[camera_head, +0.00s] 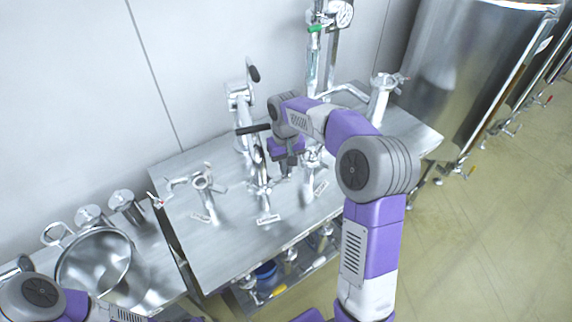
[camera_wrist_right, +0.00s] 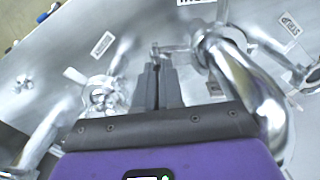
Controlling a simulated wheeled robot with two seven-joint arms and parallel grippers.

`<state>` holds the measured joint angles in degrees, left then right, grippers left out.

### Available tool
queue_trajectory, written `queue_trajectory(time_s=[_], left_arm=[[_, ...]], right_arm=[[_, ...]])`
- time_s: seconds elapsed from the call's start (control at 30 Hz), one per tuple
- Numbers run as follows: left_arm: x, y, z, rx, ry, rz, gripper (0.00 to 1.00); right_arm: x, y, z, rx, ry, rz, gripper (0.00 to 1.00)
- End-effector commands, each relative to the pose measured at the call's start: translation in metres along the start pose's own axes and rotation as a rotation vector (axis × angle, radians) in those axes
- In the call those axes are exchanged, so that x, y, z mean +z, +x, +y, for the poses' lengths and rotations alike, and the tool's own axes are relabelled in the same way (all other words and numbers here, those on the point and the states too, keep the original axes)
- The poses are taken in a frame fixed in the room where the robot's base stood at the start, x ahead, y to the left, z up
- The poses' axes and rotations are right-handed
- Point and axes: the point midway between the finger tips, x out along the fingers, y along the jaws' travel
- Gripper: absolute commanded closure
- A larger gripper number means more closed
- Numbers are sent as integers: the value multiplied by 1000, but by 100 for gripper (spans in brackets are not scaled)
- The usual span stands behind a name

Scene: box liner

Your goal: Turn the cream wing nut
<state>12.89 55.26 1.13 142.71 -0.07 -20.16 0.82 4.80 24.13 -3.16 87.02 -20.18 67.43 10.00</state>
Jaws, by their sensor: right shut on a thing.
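My right gripper (camera_head: 286,168) reaches down among the steel pipe fittings on the metal table. In the right wrist view its two dark fingers (camera_wrist_right: 157,68) are close together, shut on a small part at the end of a clamp on a steel pipe fitting (camera_wrist_right: 222,50). This part (camera_wrist_right: 156,49) looks like the wing nut; most of it is hidden between the fingers, and its cream colour does not show clearly. My left arm shows at the lower left in the head view, but its gripper is not in view.
The steel table (camera_head: 235,225) carries several pipe fittings, including one at its left (camera_head: 205,190) and one at its far right (camera_head: 383,90). A steel bowl (camera_head: 93,265) stands on the lower left bench. A large tank (camera_head: 475,75) stands at the right, with open floor before it.

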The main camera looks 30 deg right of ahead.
Motion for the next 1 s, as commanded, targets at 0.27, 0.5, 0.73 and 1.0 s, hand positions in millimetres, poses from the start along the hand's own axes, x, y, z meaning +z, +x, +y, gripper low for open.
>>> queue_trajectory(time_s=[0.27,0.5,0.73,1.0], left_arm=[[0,-9,3,0,0,0,100],[1,-20,7,0,0,0,100],[1,-29,11,0,0,0,100],[2,-40,15,0,0,0,100]], right_arm=[[0,-2,0,0,149,-1,100],[0,-2,0,1,365,-1,100],[0,-2,0,1,585,0,100],[0,-2,0,1,843,0,100]])
